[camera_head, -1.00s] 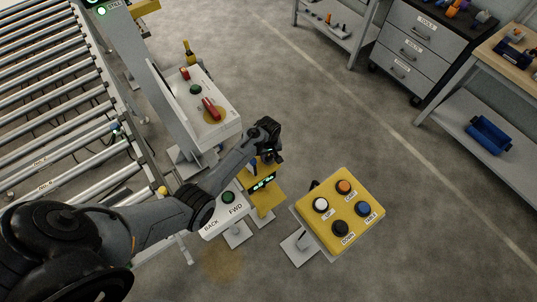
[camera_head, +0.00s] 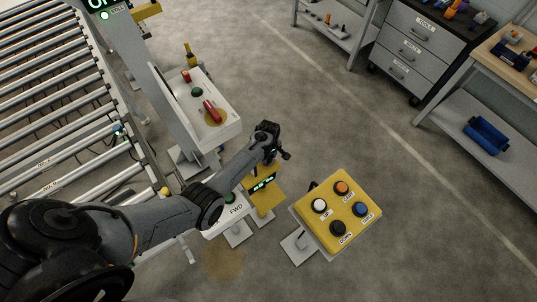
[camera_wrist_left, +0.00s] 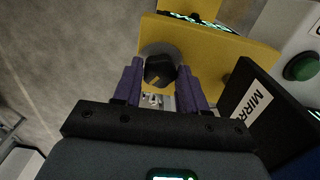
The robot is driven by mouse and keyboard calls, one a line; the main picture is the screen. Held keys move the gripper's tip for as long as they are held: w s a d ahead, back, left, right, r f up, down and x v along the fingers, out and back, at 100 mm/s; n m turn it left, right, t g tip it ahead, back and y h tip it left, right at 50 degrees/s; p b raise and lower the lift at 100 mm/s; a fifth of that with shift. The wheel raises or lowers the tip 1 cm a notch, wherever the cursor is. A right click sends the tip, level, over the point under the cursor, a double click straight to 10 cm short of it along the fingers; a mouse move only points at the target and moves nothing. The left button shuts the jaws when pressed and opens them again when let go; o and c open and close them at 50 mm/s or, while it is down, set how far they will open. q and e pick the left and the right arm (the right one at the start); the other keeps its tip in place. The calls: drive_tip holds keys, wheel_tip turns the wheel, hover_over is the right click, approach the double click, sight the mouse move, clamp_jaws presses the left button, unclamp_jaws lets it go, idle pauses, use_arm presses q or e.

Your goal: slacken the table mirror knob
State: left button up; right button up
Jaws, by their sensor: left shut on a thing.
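In the left wrist view a round black knob (camera_wrist_left: 158,68) with a yellowish mark stands on a grey round base on a yellow panel (camera_wrist_left: 215,48). My left gripper (camera_wrist_left: 160,76) has its two purple fingers on either side of the knob and is shut on it. A black plate with a partly cut-off label starting "MIRR" (camera_wrist_left: 256,102) is beside the right finger. In the head view my left gripper (camera_head: 269,156) is over the yellow box with a lit display (camera_head: 263,184). There the gripper and arm hide the knob. My right gripper is in neither view.
A yellow button box (camera_head: 327,222) stands to the right. A white console with a red handle (camera_head: 212,111) is behind the arm. A green button (camera_wrist_left: 301,67) is near the yellow panel. A roller conveyor (camera_head: 60,90) fills the left. Open floor lies right.

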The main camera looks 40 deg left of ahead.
use_arm(q)
drive_tip(key=shift+n, duration=1.3)
drive_tip(key=o, duration=1.1)
drive_tip(key=shift+c, duration=0.2)
wheel_tip(320, 180, up, 11)
drive_tip(key=p, duration=0.2)
drive_tip(key=shift+f, duration=0.1)
